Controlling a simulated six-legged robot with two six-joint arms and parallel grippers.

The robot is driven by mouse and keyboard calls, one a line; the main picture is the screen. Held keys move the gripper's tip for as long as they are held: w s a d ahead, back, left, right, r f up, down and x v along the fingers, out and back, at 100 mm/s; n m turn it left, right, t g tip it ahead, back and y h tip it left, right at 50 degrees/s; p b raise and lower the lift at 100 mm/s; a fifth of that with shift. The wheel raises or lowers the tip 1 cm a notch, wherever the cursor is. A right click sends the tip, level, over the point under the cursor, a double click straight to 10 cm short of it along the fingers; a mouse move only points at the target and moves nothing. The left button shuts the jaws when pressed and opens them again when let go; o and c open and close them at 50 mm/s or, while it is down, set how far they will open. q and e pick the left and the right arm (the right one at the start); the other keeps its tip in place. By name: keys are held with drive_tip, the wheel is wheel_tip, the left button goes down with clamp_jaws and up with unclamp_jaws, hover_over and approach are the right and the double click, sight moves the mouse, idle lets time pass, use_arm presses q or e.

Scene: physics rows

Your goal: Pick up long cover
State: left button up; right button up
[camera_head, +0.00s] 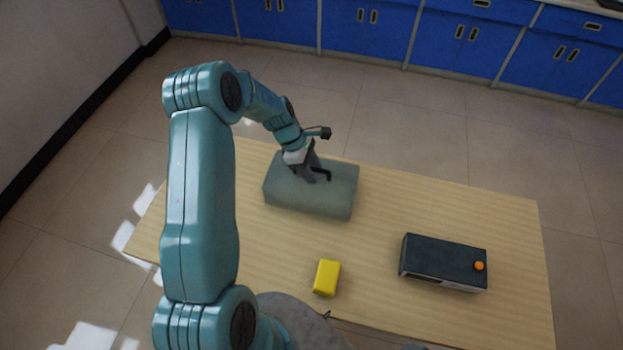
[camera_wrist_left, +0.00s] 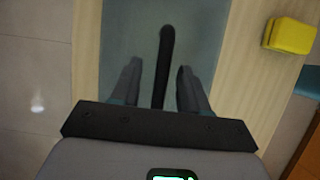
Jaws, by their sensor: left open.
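The long cover (camera_head: 315,196) is a grey-green rectangular block lying on the wooden table, with a dark bar-shaped handle (camera_head: 325,174) on its top. It fills the middle of the left wrist view (camera_wrist_left: 192,28), where the black handle (camera_wrist_left: 165,62) runs between my fingers. My left gripper (camera_head: 318,176) points down at the cover's top, at the handle. In the wrist view the left gripper (camera_wrist_left: 157,85) is open, one finger on each side of the handle, with gaps showing. Whether the fingertips touch the cover is unclear. My right gripper is not in view.
A yellow block (camera_head: 327,277) stands near the table's front edge; it also shows in the wrist view (camera_wrist_left: 289,36). A black box (camera_head: 443,261) with an orange knob sits at the right. Bare wooden table (camera_head: 455,205) lies between and behind them. Blue cabinets (camera_head: 365,25) line the back.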

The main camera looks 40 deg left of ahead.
use_arm(q)
drive_tip(key=shift+s+r, duration=0.1)
drive_tip(key=shift+d, duration=0.1)
drive_tip(key=c, duration=0.4)
clamp_jaws()
drive_tip(key=shift+r, duration=0.1)
